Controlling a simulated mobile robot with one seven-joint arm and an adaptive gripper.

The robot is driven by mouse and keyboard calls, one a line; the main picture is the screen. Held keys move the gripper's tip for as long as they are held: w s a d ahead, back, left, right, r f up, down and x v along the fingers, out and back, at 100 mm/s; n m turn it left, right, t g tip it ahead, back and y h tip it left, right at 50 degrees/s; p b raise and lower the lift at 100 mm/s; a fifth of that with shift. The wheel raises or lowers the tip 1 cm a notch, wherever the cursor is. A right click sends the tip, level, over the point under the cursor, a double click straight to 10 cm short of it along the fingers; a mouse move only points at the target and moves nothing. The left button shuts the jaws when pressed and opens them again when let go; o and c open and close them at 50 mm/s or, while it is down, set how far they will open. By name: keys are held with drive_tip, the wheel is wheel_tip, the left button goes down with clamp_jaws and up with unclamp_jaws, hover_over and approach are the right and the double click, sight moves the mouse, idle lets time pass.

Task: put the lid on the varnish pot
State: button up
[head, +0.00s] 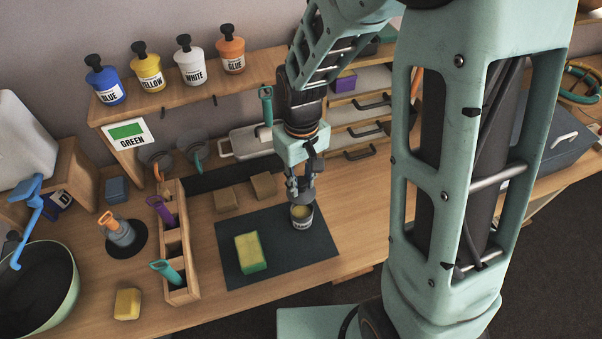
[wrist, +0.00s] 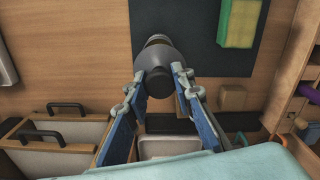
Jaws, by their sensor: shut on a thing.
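The varnish pot (head: 302,222) is a small pot with a label and a yellowish top, standing upright near the right edge of the dark mat (head: 290,255). My gripper (head: 303,181) is directly above it, pointing down. In the wrist view my gripper (wrist: 168,84) is shut on the lid (wrist: 157,66), a dark grey round piece with a knob. The pot (wrist: 158,38) shows only partly there, behind the lid. The pot's top still shows below the fingers in the head view, so the lid appears just above it. The exact gap is hard to tell.
A yellow-green sponge (head: 250,253) lies on the mat, left of the pot. Two tan blocks (head: 264,185) sit behind it. A wooden tool rack (head: 183,294) stands left of the mat. Drawers (head: 360,131) and a shelf of bottles (head: 191,64) are at the back.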

sight(301, 196)
drive_tip(key=shift+f+b, duration=2.4)
drive_tip(key=shift+f, duration=0.75)
drive_tip(key=shift+d+f+b, duration=0.1)
drive_tip(key=shift+f+b, duration=0.45)
drive_tip(key=shift+f, duration=0.15)
drive_tip(key=o, duration=1)
drive_tip(key=shift+c, duration=0.2)
drive_tip(key=shift+r, duration=0.1)
wheel_tip(301, 196, up, 12)
drive_tip(key=shift+f, duration=0.1)
